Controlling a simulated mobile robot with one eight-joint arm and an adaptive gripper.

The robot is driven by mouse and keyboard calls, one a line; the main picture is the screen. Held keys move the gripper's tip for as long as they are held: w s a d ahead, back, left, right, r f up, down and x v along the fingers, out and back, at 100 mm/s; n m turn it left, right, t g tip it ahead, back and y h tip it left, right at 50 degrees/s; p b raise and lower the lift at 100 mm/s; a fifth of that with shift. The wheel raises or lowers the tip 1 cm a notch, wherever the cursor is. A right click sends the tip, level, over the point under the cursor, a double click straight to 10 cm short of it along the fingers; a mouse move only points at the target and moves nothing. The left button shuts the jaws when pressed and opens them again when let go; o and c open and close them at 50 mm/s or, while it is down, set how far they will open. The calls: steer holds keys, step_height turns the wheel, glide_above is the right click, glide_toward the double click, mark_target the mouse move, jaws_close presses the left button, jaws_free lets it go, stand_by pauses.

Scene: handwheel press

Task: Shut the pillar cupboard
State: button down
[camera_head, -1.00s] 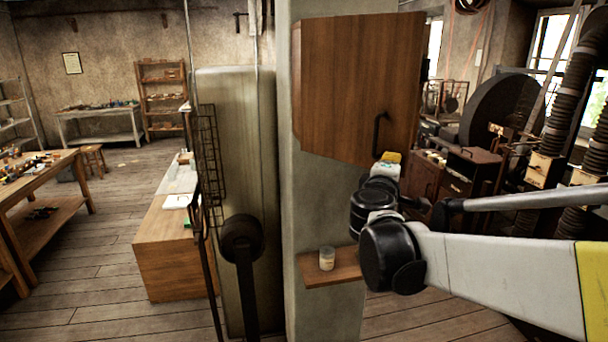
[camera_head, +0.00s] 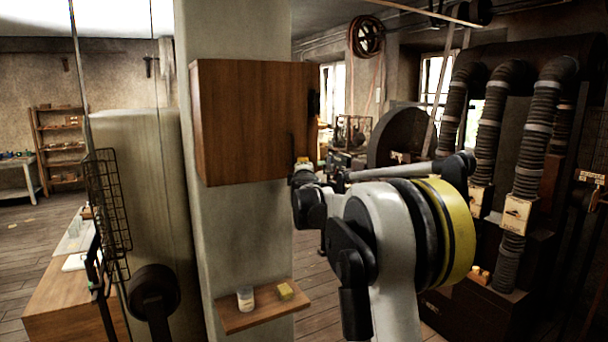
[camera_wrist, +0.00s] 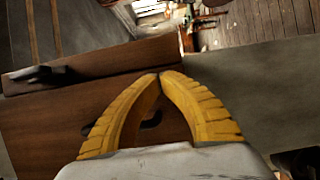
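The wooden pillar cupboard (camera_head: 250,122) hangs on the pale pillar. Its broad brown face carries a dark handle (camera_head: 293,147) near the right edge. A second dark handle (camera_head: 313,103) shows on a narrow wooden part further right; I cannot tell how far that part stands open. My gripper (camera_head: 302,161) is at the cupboard's lower right corner. In the wrist view the yellow fingers of my gripper (camera_wrist: 160,75) meet at their tips in front of brown wood. A dark handle piece shows through the gap between them, and another handle (camera_wrist: 45,73) lies left. Contact is unclear.
A small wooden shelf (camera_head: 250,318) below the cupboard bears a jar (camera_head: 245,299) and a yellow block (camera_head: 286,290). A wire basket (camera_head: 107,203) and a dark round fitting (camera_head: 154,290) are left of the pillar. Ribbed pipes (camera_head: 530,135) and machinery stand at right.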

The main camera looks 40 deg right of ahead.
steer(key=shift+w+d+n+t+y, duration=0.2)
steer(key=shift+w+n+y, duration=0.1)
steer(key=shift+w, duration=0.15)
steer(key=shift+w+d+n+t+y, duration=0.2)
steer(key=shift+w+y, duration=0.1)
steer(key=shift+w, duration=0.35)
steer(key=v, duration=1.2)
steer(key=shift+r, duration=0.1)
